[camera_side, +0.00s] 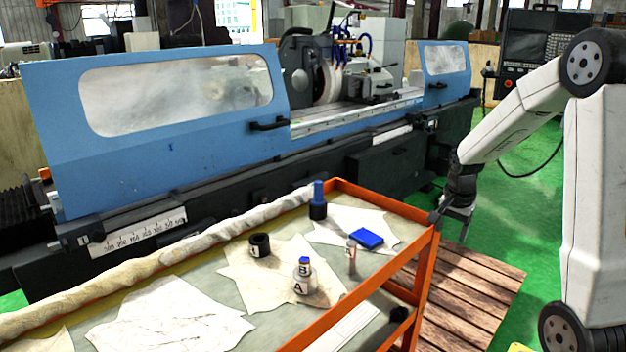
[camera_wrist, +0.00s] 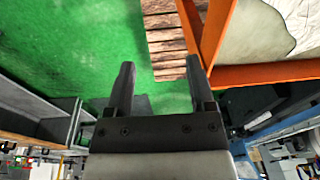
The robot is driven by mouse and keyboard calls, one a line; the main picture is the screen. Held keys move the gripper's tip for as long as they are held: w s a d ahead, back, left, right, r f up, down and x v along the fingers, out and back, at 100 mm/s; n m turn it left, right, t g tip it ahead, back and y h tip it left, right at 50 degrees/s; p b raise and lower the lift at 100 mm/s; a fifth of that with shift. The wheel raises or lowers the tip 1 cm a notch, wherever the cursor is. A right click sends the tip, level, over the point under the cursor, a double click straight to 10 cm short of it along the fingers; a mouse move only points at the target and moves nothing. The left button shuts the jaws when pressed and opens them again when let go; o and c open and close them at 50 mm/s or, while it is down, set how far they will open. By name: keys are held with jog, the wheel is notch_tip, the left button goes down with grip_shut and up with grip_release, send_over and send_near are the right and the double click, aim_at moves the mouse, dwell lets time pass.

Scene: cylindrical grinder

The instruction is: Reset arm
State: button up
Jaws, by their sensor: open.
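My gripper (camera_side: 456,212) hangs fingers down at the right end of the orange-framed cart (camera_side: 432,255), just outside its rail in the side view. In the wrist view my gripper (camera_wrist: 160,80) shows two dark fingers spread apart, with nothing between them but green floor and part of a wooden pallet. The orange cart frame (camera_wrist: 265,74) lies close beside the right finger in that view; I cannot tell whether they touch.
On the cart are a metal piece marked A and B (camera_side: 304,280), a black ring (camera_side: 259,246), a blue box (camera_side: 367,238), a blue-and-black piece (camera_side: 318,203) and a small cylinder (camera_side: 351,257). A blue grinder (camera_side: 180,140) stands behind. A wooden pallet (camera_side: 480,290) lies below.

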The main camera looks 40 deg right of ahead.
jog(key=a+f+n+t+y, duration=0.1)
jog(key=a+f+n, duration=0.2)
jog(key=a+n, duration=1.4)
jog(key=a, duration=0.9)
jog(key=shift+s+a+f+t, duration=0.15)
jog(key=shift+s+f+t, duration=0.1)
jog(key=shift+t, duration=0.15)
